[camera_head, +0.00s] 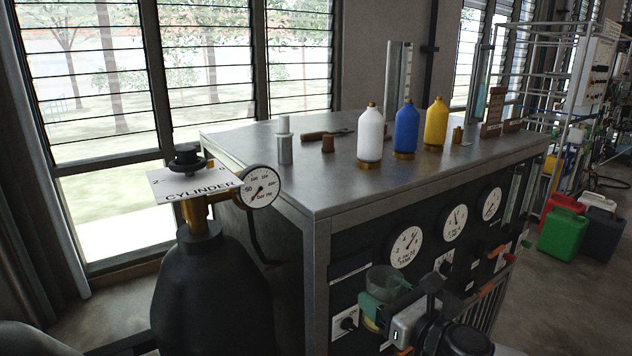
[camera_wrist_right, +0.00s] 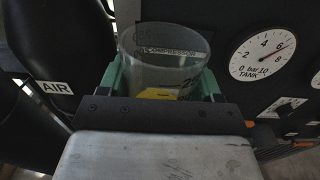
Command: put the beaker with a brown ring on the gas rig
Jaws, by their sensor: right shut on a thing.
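A clear beaker (camera_head: 386,281) is held in my right gripper (camera_head: 384,303), in front of the gas rig's gauge panel and below its top. In the right wrist view the beaker (camera_wrist_right: 165,50) stands between the two green fingers (camera_wrist_right: 162,82), which press on its sides. A yellowish patch shows low on it; I cannot make out a brown ring clearly. The gas rig (camera_head: 330,186) is a steel-topped cabinet with dials on its dark front. My left gripper is not in view.
On the rig's top stand white (camera_head: 370,136), blue (camera_head: 406,130) and yellow (camera_head: 436,124) bottles, a grey cylinder piece (camera_head: 284,142) and a brown stopper (camera_head: 328,144). The front left of the top is bare. A black gas cylinder (camera_head: 210,290) stands left. Coloured cans (camera_head: 562,235) are at right.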

